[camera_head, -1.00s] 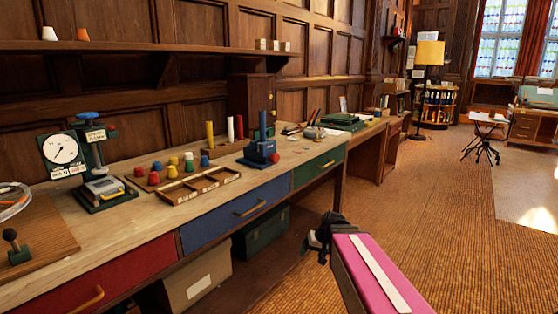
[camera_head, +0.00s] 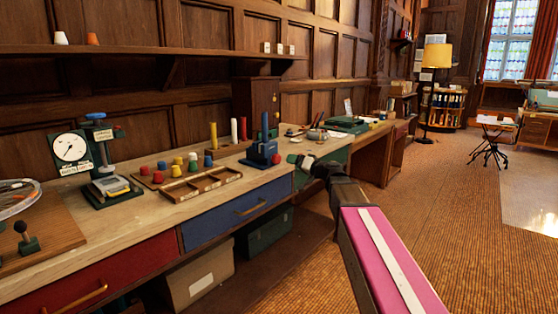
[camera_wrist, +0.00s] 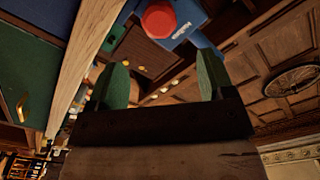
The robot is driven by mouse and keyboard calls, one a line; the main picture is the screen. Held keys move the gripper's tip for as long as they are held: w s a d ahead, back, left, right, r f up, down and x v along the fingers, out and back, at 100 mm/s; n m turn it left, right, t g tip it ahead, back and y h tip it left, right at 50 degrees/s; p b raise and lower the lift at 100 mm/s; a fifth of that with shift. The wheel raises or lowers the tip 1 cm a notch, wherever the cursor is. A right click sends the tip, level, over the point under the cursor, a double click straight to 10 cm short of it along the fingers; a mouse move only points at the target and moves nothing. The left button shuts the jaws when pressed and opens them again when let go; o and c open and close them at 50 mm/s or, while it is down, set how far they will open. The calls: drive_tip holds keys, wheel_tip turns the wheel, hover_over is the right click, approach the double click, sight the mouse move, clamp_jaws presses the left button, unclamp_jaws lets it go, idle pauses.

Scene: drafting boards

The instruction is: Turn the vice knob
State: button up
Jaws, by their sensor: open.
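The blue vice (camera_head: 262,150) stands on the bench near its front edge, with a red knob (camera_head: 276,158) on its side facing my arm. In the wrist view the round red knob (camera_wrist: 159,20) shows at the top, against the blue vice body (camera_wrist: 187,14). My gripper (camera_head: 297,160) is just right of the knob at about bench height, apart from it. Its two green fingers are spread with nothing between them, and in the wrist view the knob lies beyond the fingertips (camera_wrist: 163,62).
A wooden tray (camera_head: 200,186) and several coloured pegs (camera_head: 177,171) are left of the vice. A press with a dial (camera_head: 71,147) stands further left. Books and tools lie on the bench behind my gripper.

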sight(279, 158)
drive_tip(key=x, duration=0.9)
drive_tip(key=shift+w+a, duration=0.15)
drive_tip(key=shift+a, duration=0.05)
drive_tip(key=c, duration=0.9)
